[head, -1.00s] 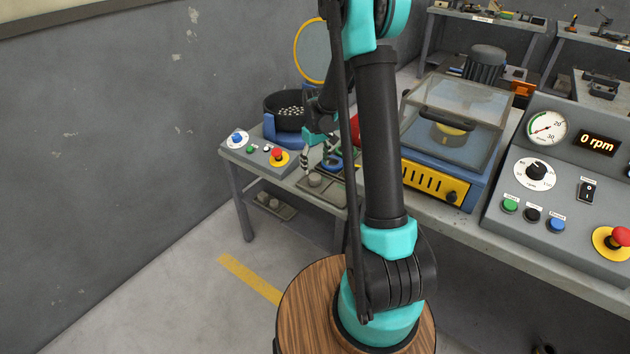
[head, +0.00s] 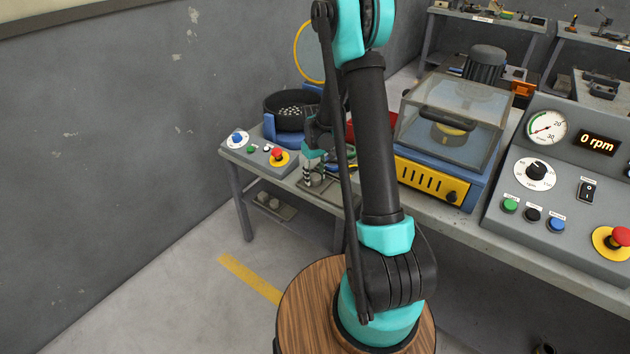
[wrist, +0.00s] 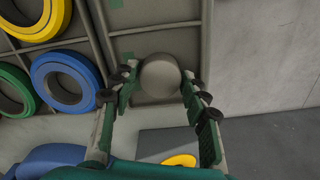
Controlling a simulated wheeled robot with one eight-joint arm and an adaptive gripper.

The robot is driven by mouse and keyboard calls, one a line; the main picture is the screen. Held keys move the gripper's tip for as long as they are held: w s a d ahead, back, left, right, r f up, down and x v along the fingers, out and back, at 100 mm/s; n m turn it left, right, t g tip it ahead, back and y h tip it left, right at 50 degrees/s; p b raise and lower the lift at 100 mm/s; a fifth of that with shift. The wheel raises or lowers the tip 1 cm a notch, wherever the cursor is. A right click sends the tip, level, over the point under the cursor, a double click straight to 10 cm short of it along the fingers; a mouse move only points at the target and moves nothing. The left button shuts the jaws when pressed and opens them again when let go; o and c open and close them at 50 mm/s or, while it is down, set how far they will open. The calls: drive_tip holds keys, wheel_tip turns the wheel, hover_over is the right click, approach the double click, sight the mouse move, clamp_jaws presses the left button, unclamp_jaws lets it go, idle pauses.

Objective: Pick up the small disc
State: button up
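A grey round disc (wrist: 160,76) lies in a compartment of a grey tray (wrist: 84,24) in the wrist view. My gripper (wrist: 158,84) is open, with one finger on each side of the disc; I cannot tell whether the pads touch it. In the head view my gripper (head: 313,178) points down over the tray at the left end of the bench, and it largely hides the disc there.
A blue ring (wrist: 66,82), a yellow ring (wrist: 36,18) and a green ring (wrist: 14,90) lie in neighbouring compartments. A control box (head: 255,152) with a red button, a dark bowl (head: 288,108) and a blue-yellow machine (head: 440,180) stand close by.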

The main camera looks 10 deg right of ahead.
drive_tip(key=c, duration=0.7)
drive_tip(key=shift+r, duration=0.15)
